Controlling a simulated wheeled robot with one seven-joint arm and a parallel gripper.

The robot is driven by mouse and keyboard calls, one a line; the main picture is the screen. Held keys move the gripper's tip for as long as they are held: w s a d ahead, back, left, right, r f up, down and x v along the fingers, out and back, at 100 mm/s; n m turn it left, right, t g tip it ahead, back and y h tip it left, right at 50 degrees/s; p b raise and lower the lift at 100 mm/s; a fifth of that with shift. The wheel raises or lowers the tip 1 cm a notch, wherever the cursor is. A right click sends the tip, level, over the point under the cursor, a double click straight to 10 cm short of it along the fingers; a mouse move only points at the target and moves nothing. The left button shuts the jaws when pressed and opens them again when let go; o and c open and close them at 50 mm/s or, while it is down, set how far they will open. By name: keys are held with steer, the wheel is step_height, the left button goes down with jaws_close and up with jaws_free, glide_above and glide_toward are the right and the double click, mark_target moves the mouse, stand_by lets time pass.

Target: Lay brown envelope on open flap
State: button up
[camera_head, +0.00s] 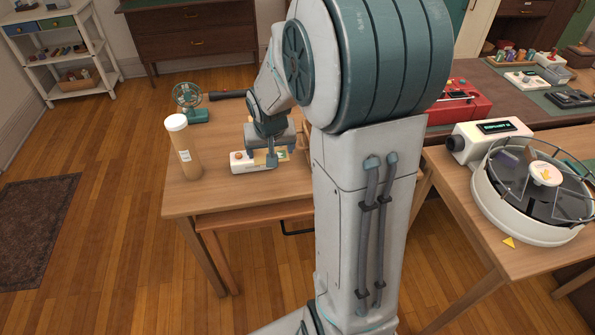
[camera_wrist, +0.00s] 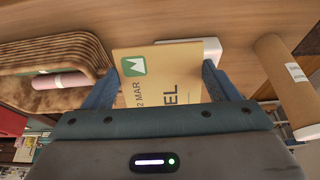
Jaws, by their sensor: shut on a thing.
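The brown envelope (camera_wrist: 188,88) is between the two fingers of my gripper (camera_wrist: 162,82) in the wrist view. It carries a green logo and dark lettering. In the head view my gripper (camera_head: 270,158) is low over the wooden table, right above a small white object (camera_head: 240,166); my arm hides part of this area. The white object also shows just behind the envelope in the wrist view (camera_wrist: 208,44). I cannot tell whether they touch. I cannot make out an open flap for certain in either view.
A tan cylinder with a white cap (camera_head: 185,150) stands left of my gripper, and a small green fan (camera_head: 190,103) stands behind it. A ribbed wooden tray (camera_wrist: 88,45) with a pink roll lies left in the wrist view. A round white machine (camera_head: 535,190) occupies the right table.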

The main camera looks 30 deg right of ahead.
steer(key=shift+s+d+f, duration=0.35)
steer(key=shift+d+f, duration=0.75)
steer(key=shift+f, duration=0.25)
steer(key=shift+s+d+f, duration=0.4)
steer(key=shift+d+f, duration=0.7)
steer(key=shift+f, duration=0.3)
steer(key=shift+s+d+f, duration=0.35)
steer(key=shift+d+f, duration=0.75)
steer(key=shift+f, duration=0.25)
steer(key=shift+f+b, duration=0.5)
steer(key=shift+b, duration=0.15)
steer(key=o, duration=0.9)
steer(key=shift+r, duration=0.15)
